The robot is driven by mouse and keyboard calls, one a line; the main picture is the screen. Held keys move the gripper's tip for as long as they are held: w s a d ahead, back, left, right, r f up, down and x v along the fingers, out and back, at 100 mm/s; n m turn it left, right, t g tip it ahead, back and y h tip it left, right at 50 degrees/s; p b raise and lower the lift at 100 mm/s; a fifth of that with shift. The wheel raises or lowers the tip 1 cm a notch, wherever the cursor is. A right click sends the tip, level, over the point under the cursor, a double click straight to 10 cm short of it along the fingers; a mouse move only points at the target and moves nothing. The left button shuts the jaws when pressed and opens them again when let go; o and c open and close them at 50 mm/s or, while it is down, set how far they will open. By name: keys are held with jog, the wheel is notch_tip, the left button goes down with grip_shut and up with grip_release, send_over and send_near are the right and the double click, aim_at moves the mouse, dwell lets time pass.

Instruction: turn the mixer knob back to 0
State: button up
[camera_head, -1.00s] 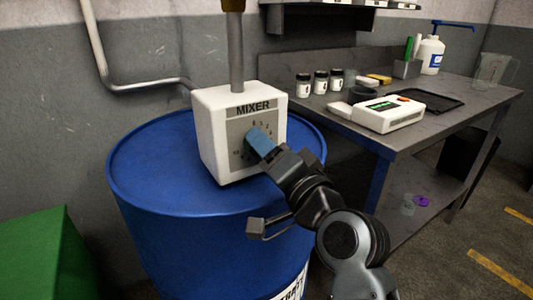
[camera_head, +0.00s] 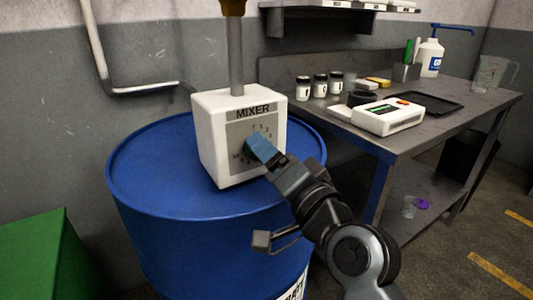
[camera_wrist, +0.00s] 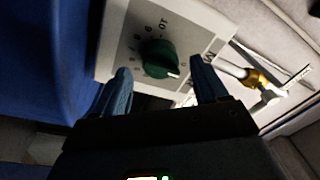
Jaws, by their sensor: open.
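The white mixer box (camera_head: 207,130) stands on the blue drum, with a grey dial plate on its front marked MIXER. Its round dark green knob (camera_wrist: 159,57) shows in the wrist view, with a white mark on its lower right edge. Dial numbers surround it, 10 among them; I cannot tell which number the mark points at. My gripper (camera_wrist: 160,68) is open, its two blue fingers on either side of the knob's near side, with visible gaps. In the head view, my gripper (camera_head: 262,150) is in front of the dial and hides most of the knob.
The blue drum (camera_head: 150,185) lies under the mixer. A grey shaft (camera_head: 236,60) rises from the box. A workbench (camera_head: 450,120) with jars, a white device (camera_head: 388,117) and a black tray stands right. A green box (camera_head: 40,255) is at lower left.

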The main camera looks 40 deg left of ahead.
jog(key=v, duration=0.6)
dwell(0.4)
jog(key=s+d+f+m+t+h+p, duration=0.2)
jog(key=s+d+f+h, duration=0.25)
jog(key=d, duration=0.45)
jog(key=s+d+f+m+t+h+p, duration=0.1)
jog(key=s+d+f+t+h+p, duration=0.15)
jog(key=d+f, duration=0.45)
jog(key=s+d+f+m+t+h+p, duration=0.15)
jog(key=s+d+h, duration=0.25)
jog(key=d, duration=0.6)
jog(key=s+d+r+h+p, duration=0.1)
jog(key=s+d+r+h, duration=0.1)
jog(key=s+d, duration=0.3)
jog(key=s+d+r+n+h+p, duration=0.1)
jog(key=s+d+r, duration=0.3)
jog(key=s, duration=0.6)
jog(key=s+d+r+n+t+h+p, duration=0.1)
jog(key=s+d+r+h+p, duration=0.2)
jog(key=s+d, duration=0.3)
jog(key=shift+s+d+r+h, duration=0.15)
jog(key=shift+s+r+h, duration=0.15)
jog(key=shift+s, duration=0.5)
